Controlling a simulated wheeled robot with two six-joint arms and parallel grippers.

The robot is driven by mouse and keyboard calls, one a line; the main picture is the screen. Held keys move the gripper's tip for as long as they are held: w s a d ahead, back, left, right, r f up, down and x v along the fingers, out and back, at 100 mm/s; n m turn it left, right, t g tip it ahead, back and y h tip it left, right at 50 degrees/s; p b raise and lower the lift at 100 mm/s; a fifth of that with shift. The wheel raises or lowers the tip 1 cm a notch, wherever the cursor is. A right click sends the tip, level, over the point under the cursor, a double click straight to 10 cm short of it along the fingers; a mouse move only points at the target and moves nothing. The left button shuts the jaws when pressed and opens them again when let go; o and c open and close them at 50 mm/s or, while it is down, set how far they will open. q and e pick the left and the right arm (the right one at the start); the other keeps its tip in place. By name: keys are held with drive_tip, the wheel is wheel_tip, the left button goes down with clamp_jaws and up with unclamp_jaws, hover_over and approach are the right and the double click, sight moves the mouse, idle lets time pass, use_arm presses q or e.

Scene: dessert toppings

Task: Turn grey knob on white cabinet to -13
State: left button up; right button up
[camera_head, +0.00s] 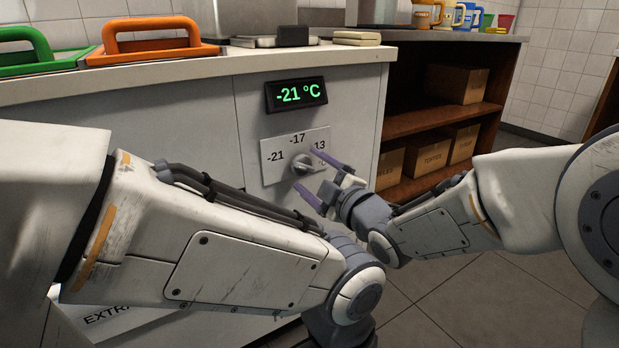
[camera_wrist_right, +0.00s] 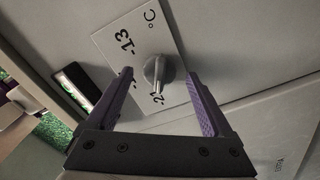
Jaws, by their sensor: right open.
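The grey knob (camera_head: 304,163) sits on a white dial plate (camera_head: 275,172) on the front of the white cabinet (camera_head: 215,120). The plate is marked -21, -17 and -13. A black display (camera_head: 296,95) above it reads -21 °C in green. My right gripper (camera_head: 312,173) is open with its purple fingertips close to the knob. In the right wrist view the knob (camera_wrist_right: 159,71) shows between the fingers of the right gripper (camera_wrist_right: 160,78), with gaps on both sides. My left arm crosses the lower left of the head view; its gripper's fingers do not show.
Open brown shelves (camera_head: 440,119) with cardboard boxes stand to the right. My left arm lies low in front of the cabinet, near my right gripper. Tiled floor is free at the right.

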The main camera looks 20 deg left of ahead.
drive_tip(key=shift+w+a, duration=0.3)
drive_tip(key=shift+a, duration=0.1)
drive_tip(key=shift+c, duration=0.3)
clamp_jaws()
